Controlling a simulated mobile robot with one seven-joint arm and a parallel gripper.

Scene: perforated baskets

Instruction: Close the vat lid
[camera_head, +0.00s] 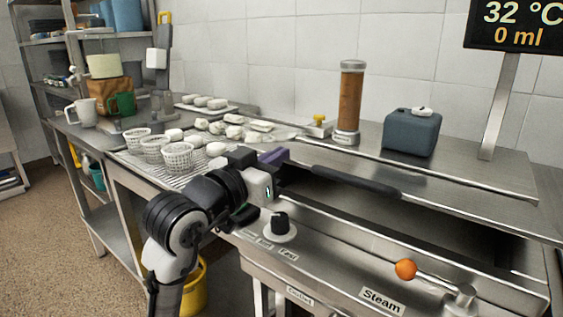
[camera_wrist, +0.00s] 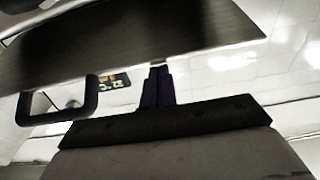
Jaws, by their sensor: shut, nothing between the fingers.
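The vat (camera_head: 400,262) is the steel unit at the front right. Its steel lid carries a long black handle (camera_head: 357,182) along its near edge. The lid is raised, with a dark gap below it at the right. My gripper (camera_head: 274,157), with dark purple fingers, is left of the handle's left end, apart from it. In the wrist view the gripper (camera_wrist: 157,75) is shut and empty. A steel plate, apparently the lid (camera_wrist: 130,42), spans the top of that view. The black handle (camera_wrist: 62,105) shows at its left. Whether the fingers touch the plate cannot be told.
An orange-knobbed lever (camera_head: 405,269) and a black dial (camera_head: 280,225) are on the vat's front. White perforated baskets (camera_head: 178,156) and white pieces stand on the left counter. A blue-grey box (camera_head: 411,132) and brown cylinder (camera_head: 349,102) stand behind the lid.

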